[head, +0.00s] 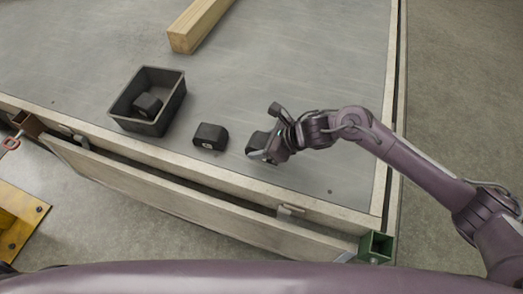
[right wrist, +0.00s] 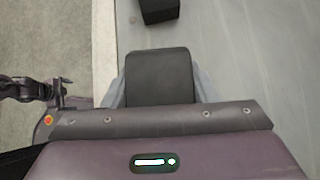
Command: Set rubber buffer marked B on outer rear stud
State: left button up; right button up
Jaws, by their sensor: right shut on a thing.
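My right gripper (head: 262,155) is low over the grey trailer bed, shut on a black rubber buffer (head: 257,141). In the right wrist view the held buffer (right wrist: 160,76) sits between the two grey fingers; no letter shows on its visible face. A second black buffer (head: 210,136) stands on the bed left of the gripper, with a pale round mark too small to read. A third buffer (head: 148,105) lies in a dark bin. A small dark spot (head: 330,191) near the bed's right corner may be a stud; I cannot tell. My left gripper is not in view.
The dark open bin (head: 177,101) stands on the bed at left. A wooden beam (head: 184,40) lies at the back. A lowered side board (head: 170,187) runs along the near edge, with a green corner bracket (head: 376,246). The bed right of the beam is clear.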

jog(key=shift+f, duration=2)
pick_arm(q)
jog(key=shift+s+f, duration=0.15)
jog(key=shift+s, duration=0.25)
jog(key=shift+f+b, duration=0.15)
jog(key=shift+b, duration=0.15)
pick_arm(e)
jog(key=shift+f, duration=0.1)
jog(key=shift+f, duration=0.1)
jog(key=o, duration=1.1)
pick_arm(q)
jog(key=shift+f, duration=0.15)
pick_arm(e)
jog(key=shift+o, duration=0.2)
